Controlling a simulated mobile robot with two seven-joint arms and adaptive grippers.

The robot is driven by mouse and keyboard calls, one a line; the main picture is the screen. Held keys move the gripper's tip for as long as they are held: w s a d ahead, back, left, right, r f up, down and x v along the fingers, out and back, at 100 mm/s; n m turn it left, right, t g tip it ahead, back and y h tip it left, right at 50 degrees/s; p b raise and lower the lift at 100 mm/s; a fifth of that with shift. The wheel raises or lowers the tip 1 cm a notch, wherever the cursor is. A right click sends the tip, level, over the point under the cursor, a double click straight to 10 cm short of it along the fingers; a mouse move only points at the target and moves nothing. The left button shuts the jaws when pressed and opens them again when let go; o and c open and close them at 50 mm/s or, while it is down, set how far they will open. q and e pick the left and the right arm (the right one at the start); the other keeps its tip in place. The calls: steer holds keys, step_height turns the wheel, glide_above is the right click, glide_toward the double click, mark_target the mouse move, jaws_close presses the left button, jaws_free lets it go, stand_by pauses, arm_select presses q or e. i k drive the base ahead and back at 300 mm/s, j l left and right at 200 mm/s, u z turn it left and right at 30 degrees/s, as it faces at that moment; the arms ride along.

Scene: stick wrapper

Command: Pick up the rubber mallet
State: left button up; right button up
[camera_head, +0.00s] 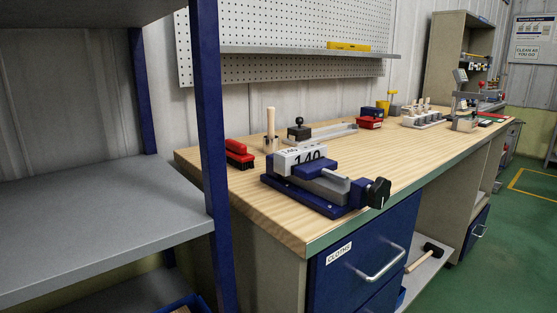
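A mallet (432,249) with a black head and a pale wooden handle lies on the low shelf under the workbench, at the lower right. Its head is at the far right end and its handle slants down to the left, toward the blue drawer unit. Nothing is seen touching it from above. Neither of my grippers is in view.
The wooden workbench (225,193) carries a blue vise (320,185), a red brush (239,154) and several fixtures. A blue drawer unit (345,257) with a handle stands left of the mallet. A grey rack (100,225) with a blue post fills the left. Green floor lies open at right.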

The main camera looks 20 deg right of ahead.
mark_target(431, 249)
steer(key=z, duration=1.6)
steer(key=i+l+z, duration=1.05)
steer(key=i, duration=0.35)
steer(key=i+z, duration=0.35)
steer(key=i, duration=0.35)
steer(key=i+u, duration=0.4)
steer(key=i+l+u, duration=0.2)
steer(key=i+u, duration=0.2)
steer(key=i+l+u, duration=0.25)
steer(key=u, duration=0.2)
steer(key=i+l+u, duration=0.15)
steer(key=u, duration=0.25)
steer(key=i+l+u, duration=0.15)
steer(key=l+u, duration=0.25)
steer(key=i+l+u, duration=0.1)
steer(key=l+u, duration=0.15)
steer(key=u, duration=0.15)
